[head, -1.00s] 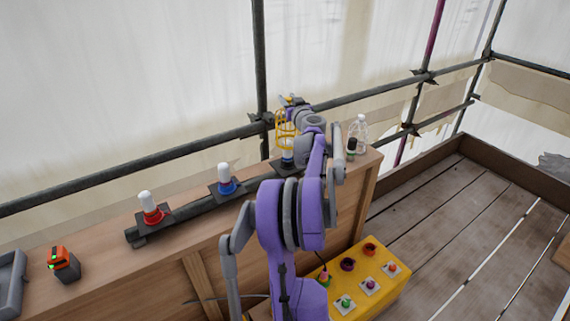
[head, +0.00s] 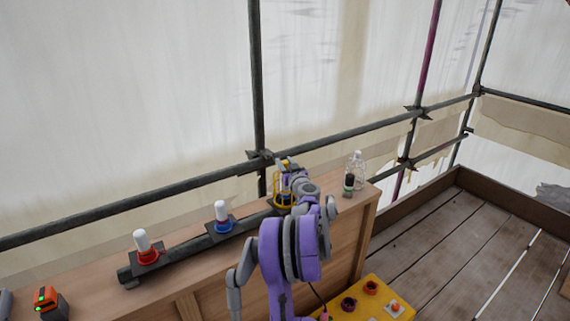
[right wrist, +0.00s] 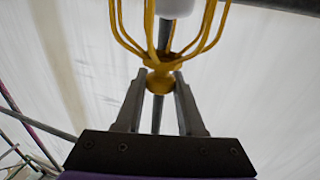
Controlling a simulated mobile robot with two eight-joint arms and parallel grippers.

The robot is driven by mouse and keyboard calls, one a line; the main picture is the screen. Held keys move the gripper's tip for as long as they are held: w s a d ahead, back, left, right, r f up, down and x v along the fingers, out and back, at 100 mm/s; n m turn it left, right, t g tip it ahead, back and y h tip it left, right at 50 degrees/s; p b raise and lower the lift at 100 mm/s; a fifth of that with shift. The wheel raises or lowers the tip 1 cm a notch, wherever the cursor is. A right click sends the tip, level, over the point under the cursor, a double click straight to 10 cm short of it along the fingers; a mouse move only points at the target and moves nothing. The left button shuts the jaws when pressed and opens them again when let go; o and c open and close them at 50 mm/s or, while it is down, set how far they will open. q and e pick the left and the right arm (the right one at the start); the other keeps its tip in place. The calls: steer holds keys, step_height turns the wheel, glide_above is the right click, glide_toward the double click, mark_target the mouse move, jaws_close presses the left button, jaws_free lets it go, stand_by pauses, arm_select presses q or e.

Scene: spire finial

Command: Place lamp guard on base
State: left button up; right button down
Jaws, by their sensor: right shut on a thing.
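My right gripper (head: 284,170) is shut on the knob at the top of a yellow wire lamp guard (head: 280,193). In the right wrist view, the fingers (right wrist: 158,86) pinch this knob and the guard's yellow wires (right wrist: 149,28) spread away from it. A white lamp (right wrist: 175,7) shows inside the wires. In the head view the guard is around the rightmost lamp, low over its base; my arm hides part of it. I cannot tell whether the guard touches the base. My left gripper is not in view.
A blue-ringed white lamp (head: 222,213) and a red-ringed one (head: 144,243) stand to the left along a dark rail. A clear bottle (head: 358,169) stands right of my gripper. An orange device (head: 46,300) sits far left. A yellow button box (head: 376,291) is below. Scaffold pipes run behind.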

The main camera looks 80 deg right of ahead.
steer(key=c, duration=0.5)
jaws_free()
steer(key=shift+f, duration=0.15)
steer(key=shift+r, duration=0.25)
steer(key=b+v, duration=0.1)
steer(key=v, duration=1.1)
steer(key=shift+a, duration=0.15)
